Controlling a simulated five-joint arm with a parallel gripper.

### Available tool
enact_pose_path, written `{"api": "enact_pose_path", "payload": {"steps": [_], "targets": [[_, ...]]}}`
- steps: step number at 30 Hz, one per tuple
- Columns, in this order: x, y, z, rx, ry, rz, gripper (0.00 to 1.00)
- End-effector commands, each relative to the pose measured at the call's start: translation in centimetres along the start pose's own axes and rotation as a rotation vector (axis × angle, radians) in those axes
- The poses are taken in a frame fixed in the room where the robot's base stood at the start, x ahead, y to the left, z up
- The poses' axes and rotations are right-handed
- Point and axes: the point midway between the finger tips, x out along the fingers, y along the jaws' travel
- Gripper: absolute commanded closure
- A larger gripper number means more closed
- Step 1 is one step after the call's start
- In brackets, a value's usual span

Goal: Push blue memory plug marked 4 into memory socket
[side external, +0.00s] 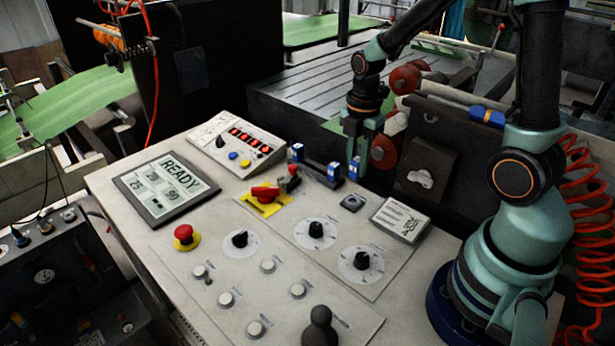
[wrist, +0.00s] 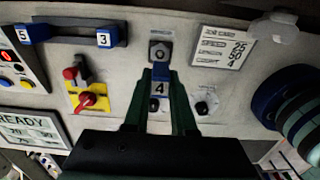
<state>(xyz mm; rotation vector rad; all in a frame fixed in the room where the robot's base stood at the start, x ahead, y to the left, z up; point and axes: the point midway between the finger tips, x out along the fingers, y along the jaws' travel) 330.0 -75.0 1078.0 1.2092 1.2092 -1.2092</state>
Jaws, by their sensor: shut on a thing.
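My gripper (side external: 357,165) is shut on the blue memory plug (side external: 354,168), which has a white face marked 4 in the wrist view (wrist: 158,88). The plug sits between the two green fingers (wrist: 160,100). The memory socket (side external: 352,202) is a small dark square fitting on the panel. In the side view the held plug is above it in the picture, with panel showing between them. In the wrist view the socket (wrist: 160,51) appears just beyond the plug. The exact gap and height are hard to tell.
A dark rack (side external: 315,163) left of my gripper holds blue plugs, marked 5 (wrist: 22,35) and 3 (wrist: 104,37). A yellow-based red switch (side external: 265,195) stands left of the socket. A white printed block (side external: 401,220) stands right. Black knobs (side external: 315,229) lie in front.

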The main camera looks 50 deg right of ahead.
Motion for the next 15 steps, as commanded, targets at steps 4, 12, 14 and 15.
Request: {"api": "enact_pose_path", "payload": {"steps": [4,12,14,15], "targets": [[1.3,-0.1,0.0,0.0,0.001,-0.004,1.0],[3.6,-0.1,0.0,0.0,0.001,-0.003,1.0],[4.1,-0.1,0.0,0.0,0.001,-0.002,1.0],[4.3,0.0,0.0,0.0,0.0,-0.002,1.0]]}}
